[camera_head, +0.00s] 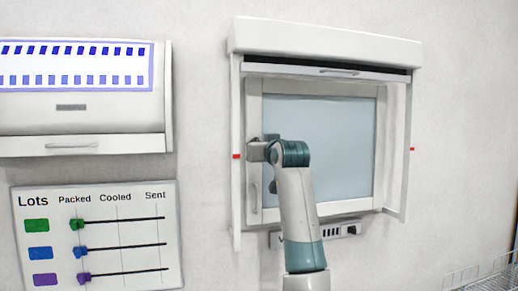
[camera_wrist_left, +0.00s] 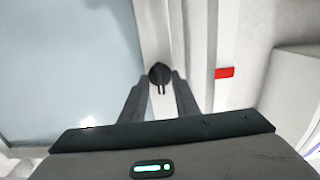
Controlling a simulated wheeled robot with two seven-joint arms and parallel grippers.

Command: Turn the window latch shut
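The window (camera_head: 325,150) has a pale frame and a grey-blue pane, set in the wall at the right of the head view. My left gripper (camera_head: 258,152) is at the left side of its frame, and my arm covers part of the pane. In the left wrist view the latch (camera_wrist_left: 158,72) is a small dark round knob with two short prongs on the pale frame. My left gripper (camera_wrist_left: 160,86) has its two fingers apart, with the knob at the gap between their tips. I cannot tell whether they touch it. My right gripper is not in view.
A pale shutter box (camera_head: 325,43) juts out above the window. A switch strip (camera_head: 340,232) is below it. Red marks (camera_head: 236,156) are on the outer side rails. A cabinet (camera_head: 80,130) and a Lots slider board (camera_head: 95,235) are at left. A wire rack (camera_head: 485,277) is at lower right.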

